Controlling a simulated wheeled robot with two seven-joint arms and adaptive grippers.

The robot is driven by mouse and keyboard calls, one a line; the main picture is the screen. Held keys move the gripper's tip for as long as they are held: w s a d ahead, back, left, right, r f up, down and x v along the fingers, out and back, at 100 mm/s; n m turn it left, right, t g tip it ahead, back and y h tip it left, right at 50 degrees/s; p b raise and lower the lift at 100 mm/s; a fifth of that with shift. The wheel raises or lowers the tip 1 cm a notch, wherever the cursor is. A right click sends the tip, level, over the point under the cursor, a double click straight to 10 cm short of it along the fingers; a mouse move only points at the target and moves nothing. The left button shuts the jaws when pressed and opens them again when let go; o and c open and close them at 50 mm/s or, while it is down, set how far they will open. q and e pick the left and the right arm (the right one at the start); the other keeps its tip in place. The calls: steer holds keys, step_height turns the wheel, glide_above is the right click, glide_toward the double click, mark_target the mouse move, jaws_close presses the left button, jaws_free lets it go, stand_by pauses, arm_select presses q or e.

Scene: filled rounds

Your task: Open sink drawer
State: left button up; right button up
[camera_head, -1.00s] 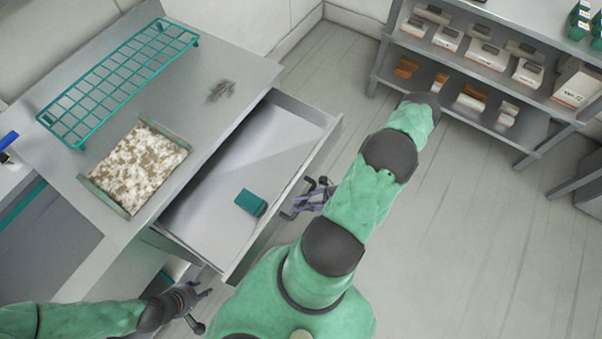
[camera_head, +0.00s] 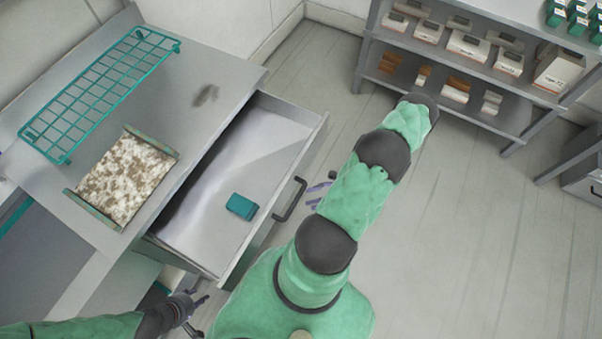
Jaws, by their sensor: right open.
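The grey drawer (camera_head: 222,262) under the metal counter is pulled out, showing its pale inside. Its dark bar handle (camera_head: 291,200) is on the front panel. A small teal box (camera_head: 241,206) lies inside, near the front. My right gripper (camera_head: 318,192) is just right of the handle, apart from it, open and empty; my own arm partly hides it. My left gripper (camera_head: 201,314) is low at the left, below the drawer's near corner, with its fingers apart and nothing seen between them.
On the counter (camera_head: 190,125) are a teal wire rack (camera_head: 100,92) and a speckled white-brown tray (camera_head: 95,214). A grey shelf unit (camera_head: 514,147) with several boxes stands at the upper right. The floor (camera_head: 450,250) on the right is clear.

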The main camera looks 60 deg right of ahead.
steer(key=shift+v, duration=2.6)
